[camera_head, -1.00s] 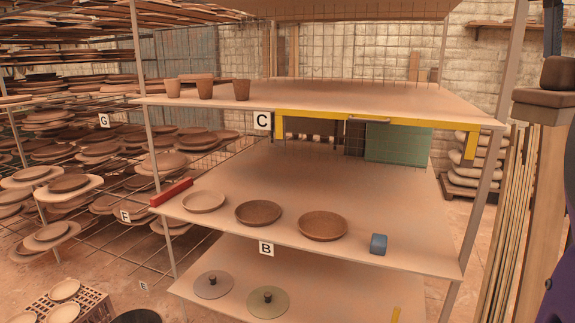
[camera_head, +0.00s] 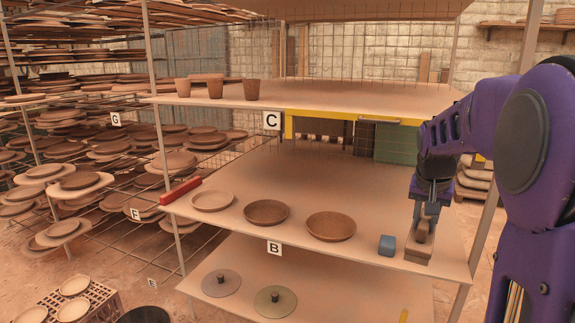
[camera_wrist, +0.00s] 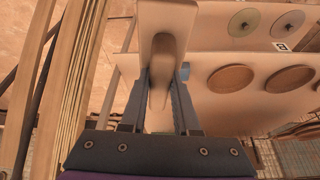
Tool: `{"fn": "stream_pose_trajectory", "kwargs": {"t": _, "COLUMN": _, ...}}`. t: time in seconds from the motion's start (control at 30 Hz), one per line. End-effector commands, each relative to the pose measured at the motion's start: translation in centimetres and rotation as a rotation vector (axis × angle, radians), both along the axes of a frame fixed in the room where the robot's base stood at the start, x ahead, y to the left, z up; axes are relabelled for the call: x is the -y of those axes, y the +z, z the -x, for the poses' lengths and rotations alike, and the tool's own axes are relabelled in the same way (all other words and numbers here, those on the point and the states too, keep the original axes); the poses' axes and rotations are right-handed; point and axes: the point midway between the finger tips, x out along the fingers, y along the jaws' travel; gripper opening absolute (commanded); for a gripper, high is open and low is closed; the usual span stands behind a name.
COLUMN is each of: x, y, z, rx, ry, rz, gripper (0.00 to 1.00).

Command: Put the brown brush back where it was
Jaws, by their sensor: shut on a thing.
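The brown brush (camera_head: 418,250) is in my gripper (camera_head: 428,208), over the right front end of the middle shelf (camera_head: 330,185), labelled B. In the wrist view my gripper (camera_wrist: 160,76) has its two fingers on either side of the brush's handle, and the broad tan part of the brush (camera_wrist: 172,18) extends beyond the fingertips. I cannot tell whether the brush touches the shelf. A blue block (camera_head: 386,245) sits just left of the brush, apart from it.
Two brown plates (camera_head: 331,226) (camera_head: 267,212) and a paler plate (camera_head: 213,200) stand along the shelf's front. A red bar (camera_head: 181,191) lies at its left end. Shelf posts stand close to my arm.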

Motion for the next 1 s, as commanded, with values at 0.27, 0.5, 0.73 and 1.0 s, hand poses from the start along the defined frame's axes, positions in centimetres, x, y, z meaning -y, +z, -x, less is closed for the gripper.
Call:
{"fn": "stream_pose_trajectory", "kwargs": {"t": 0.27, "x": -8.7, "y": -14.2, "z": 2.0, "rx": -0.01, "ry": 0.294, "rz": -0.005, "gripper": 0.0}}
{"fn": "stream_pose_trajectory", "kwargs": {"t": 0.5, "x": -15.1, "y": -21.7, "z": 6.8, "rx": -0.004, "ry": 0.484, "rz": -0.001, "gripper": 0.0}}
{"fn": "stream_pose_trajectory", "kwargs": {"t": 0.73, "x": -16.8, "y": -23.4, "z": 8.6, "rx": 0.001, "ry": 0.531, "rz": -0.001, "gripper": 0.0}}
{"fn": "stream_pose_trajectory", "kwargs": {"t": 1.0, "x": -17.1, "y": -23.7, "z": 9.0, "rx": 0.004, "ry": 0.537, "rz": 0.0, "gripper": 0.0}}
